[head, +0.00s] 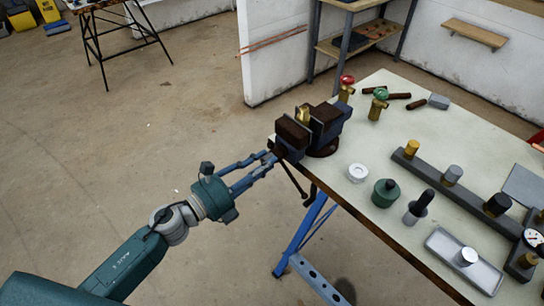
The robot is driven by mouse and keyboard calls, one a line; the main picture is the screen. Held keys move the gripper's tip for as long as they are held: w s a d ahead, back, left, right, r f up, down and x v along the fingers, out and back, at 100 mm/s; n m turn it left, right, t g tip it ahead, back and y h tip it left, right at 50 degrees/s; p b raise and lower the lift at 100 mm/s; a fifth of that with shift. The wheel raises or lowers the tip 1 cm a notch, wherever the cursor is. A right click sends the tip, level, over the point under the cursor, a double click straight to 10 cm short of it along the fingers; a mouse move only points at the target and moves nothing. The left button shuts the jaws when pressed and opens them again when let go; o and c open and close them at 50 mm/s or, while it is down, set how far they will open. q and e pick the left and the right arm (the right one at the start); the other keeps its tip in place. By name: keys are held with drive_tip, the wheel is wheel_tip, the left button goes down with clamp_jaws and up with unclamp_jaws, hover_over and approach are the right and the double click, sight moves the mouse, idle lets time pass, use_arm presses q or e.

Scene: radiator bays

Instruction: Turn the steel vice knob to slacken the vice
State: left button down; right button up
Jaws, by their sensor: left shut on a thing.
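The blue and brown vice (325,124) is fixed at the left corner of the worktable, with a small brass piece (303,114) between its jaws. My left gripper (272,158) reaches the vice's front end from the left. Its fingers are shut on the steel vice knob, which they and the vice's front mostly hide. A dark bar hangs below the vice front, beside the table edge. My right gripper is not in view.
The worktable (440,125) holds red- and green-handled brass valves (378,104), a white disc (357,172), a green pot (385,192), a dark rail with several knobs and a grey tray (450,264). Blue trestle legs (302,232) stand below.

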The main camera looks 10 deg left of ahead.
use_arm(q)
drive_tip(key=n+p, duration=1.1)
drive_tip(key=n, duration=1.3)
drive_tip(key=shift+r, duration=0.2)
drive_tip(key=c, duration=1.7)
unclamp_jaws()
drive_tip(key=shift+f+n, duration=0.2)
drive_tip(key=shift+n, duration=0.1)
drive_tip(key=shift+o, duration=0.3)
drive_tip(key=shift+d, duration=0.1)
